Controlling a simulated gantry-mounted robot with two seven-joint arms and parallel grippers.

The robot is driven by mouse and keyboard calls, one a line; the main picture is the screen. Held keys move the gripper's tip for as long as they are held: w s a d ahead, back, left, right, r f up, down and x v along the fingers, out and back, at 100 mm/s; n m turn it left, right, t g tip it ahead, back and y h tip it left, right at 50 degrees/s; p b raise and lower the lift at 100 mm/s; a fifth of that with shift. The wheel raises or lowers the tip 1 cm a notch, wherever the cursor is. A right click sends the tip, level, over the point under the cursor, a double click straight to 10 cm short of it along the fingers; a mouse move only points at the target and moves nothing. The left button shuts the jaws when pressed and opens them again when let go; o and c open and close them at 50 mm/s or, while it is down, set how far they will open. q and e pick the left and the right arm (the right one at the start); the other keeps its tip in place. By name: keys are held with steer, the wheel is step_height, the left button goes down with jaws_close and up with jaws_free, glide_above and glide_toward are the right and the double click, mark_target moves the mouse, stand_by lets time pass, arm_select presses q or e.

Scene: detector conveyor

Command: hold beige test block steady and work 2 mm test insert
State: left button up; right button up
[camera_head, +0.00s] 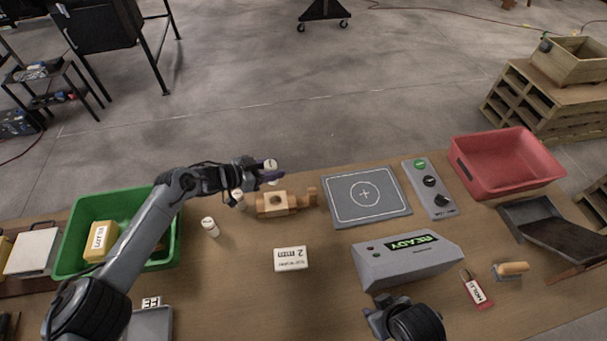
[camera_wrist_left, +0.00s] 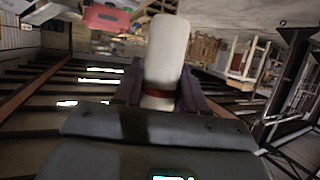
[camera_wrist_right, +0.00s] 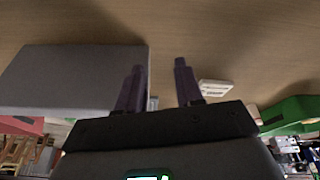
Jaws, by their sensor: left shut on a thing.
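My left gripper (camera_head: 268,173) is shut on a white cylindrical insert (camera_head: 270,163), held raised behind the wooden fixture. The insert also fills the middle of the left wrist view (camera_wrist_left: 166,55), with a dark red band near the fingers; I cannot read its size. A beige block (camera_head: 275,202) with a dark round hole sits in the wooden fixture (camera_head: 303,200). Two other white cylinders stand nearby, one left of the fixture (camera_head: 238,198) and one further left (camera_head: 210,227). My right gripper (camera_wrist_right: 160,80) is open and empty near the table's front.
A white "2 mm" label block (camera_head: 291,259) lies mid-table. A grey READY console (camera_head: 405,262) stands behind my right gripper. A grey mat (camera_head: 366,196), button panel (camera_head: 430,187), red bin (camera_head: 505,163) and green bin (camera_head: 75,235) occupy the table. Bare wood surrounds the label block.

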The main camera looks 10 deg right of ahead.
steer(key=o, duration=0.4)
steer(key=w+a+f+n, duration=0.2)
steer(key=w+a, duration=0.2)
steer(key=w, duration=0.2)
steer(key=shift+w+a+f+n+t+y, duration=0.3)
steer(key=shift+a, duration=0.05)
steer(key=shift+m, duration=0.4)
steer(key=w, duration=0.4)
steer(key=w+a+f, duration=0.1)
steer(key=w, duration=0.3)
steer(key=w+a+f, duration=0.1)
steer(key=w, duration=0.3)
steer(key=shift+w+a+f, duration=0.1)
steer(key=shift+w+a, duration=0.05)
steer(key=shift+w, duration=0.1)
steer(key=w+r+m, duration=0.2)
steer(key=w, duration=0.7)
steer(key=m+g+h, duration=0.1)
steer(key=m, duration=0.2)
glide_toward(313, 192)
steer(key=shift+x, duration=6)
